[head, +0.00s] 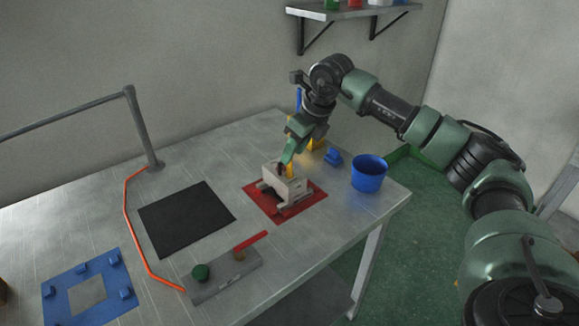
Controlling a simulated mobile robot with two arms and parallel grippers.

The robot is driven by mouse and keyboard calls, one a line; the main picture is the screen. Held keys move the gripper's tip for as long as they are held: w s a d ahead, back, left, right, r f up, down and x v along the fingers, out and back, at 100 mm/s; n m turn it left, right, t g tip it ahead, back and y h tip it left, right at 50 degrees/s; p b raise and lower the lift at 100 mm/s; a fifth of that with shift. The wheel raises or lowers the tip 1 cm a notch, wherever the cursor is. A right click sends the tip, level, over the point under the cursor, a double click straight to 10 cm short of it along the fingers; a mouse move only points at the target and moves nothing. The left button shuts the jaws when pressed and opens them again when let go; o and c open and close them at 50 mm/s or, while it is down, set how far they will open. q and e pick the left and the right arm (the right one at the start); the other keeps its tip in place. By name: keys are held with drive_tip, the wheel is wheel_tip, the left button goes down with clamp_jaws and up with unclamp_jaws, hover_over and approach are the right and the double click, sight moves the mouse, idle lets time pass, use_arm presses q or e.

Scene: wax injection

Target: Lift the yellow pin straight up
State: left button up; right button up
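A small yellow pin (290,170) stands upright at the back of a pale block-like mould (284,186). The mould rests on a red mat (309,200). My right gripper (287,158) reaches down from the upper right, and its green fingers end right at the pin's upper part. The fingers hide part of the pin, and I cannot tell whether they are closed on it. My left gripper is not in view.
A blue bucket (369,174) and a small blue piece (333,158) lie right of the mould. A yellow-orange object (317,144) is behind the gripper. A black mat (187,218), a control box (225,276) and a blue frame (68,276) lie left and in front.

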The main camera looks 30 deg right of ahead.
drive_tip(key=shift+x, duration=0.8)
clamp_jaws()
idle(0.8)
